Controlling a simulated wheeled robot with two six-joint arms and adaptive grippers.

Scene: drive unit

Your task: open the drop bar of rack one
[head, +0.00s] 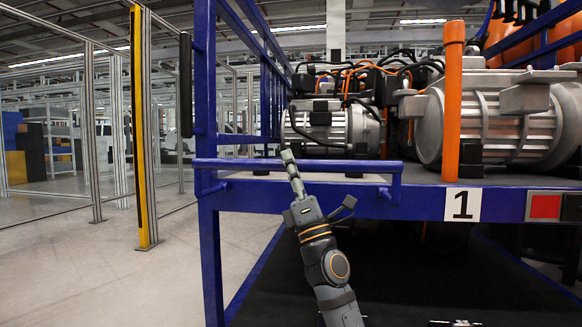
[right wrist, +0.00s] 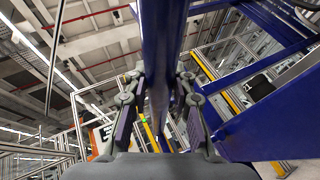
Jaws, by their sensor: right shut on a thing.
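The drop bar (head: 240,164) of rack one is a blue bar lying level along the front edge of the rack's left part. It also shows in the right wrist view (right wrist: 162,50), running between my fingers. My right gripper (head: 290,160) reaches up from below in the head view and is shut on the drop bar near its middle. In the right wrist view the fingers of the right gripper (right wrist: 160,90) stand on both sides of the bar. A plate with the number 1 (head: 462,205) marks the blue rack (head: 420,203). My left gripper is not in view.
Grey drive units (head: 330,125) (head: 490,125) with cables stand on the rack's deck behind the bar. An orange post (head: 453,100) stands upright at the front edge. A yellow fence post (head: 138,130) and open floor (head: 120,285) are at the left.

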